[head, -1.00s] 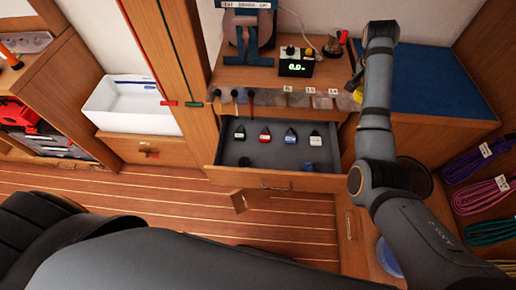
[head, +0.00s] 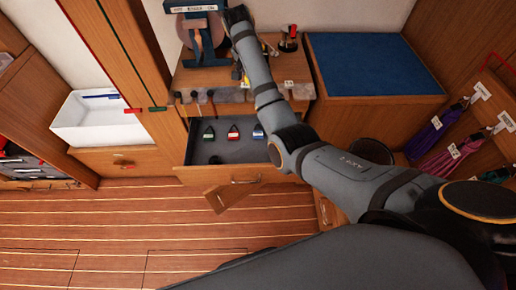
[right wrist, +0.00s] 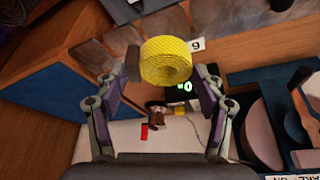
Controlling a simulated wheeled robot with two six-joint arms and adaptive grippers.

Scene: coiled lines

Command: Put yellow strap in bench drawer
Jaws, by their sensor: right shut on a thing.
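The yellow strap (right wrist: 166,58) is a thick coiled roll. In the right wrist view my right gripper (right wrist: 172,72) is shut on it, with one finger at each side. In the head view only a small yellow patch (head: 237,74) shows beside my right arm, over the bench top, and the gripper itself is mostly hidden. The bench drawer (head: 188,150) is pulled open below the bench top, with green, red and blue tagged items spread on its dark floor. My right forearm covers its right part. My left gripper is not in view.
A grinder-like machine (head: 202,32) and small tools stand on the bench top (head: 200,78). Tools hang along its front edge above the drawer. A blue-topped cabinet (head: 375,62) is at right, beside hanging coiled lines (head: 425,138). A white bin (head: 95,125) is at left.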

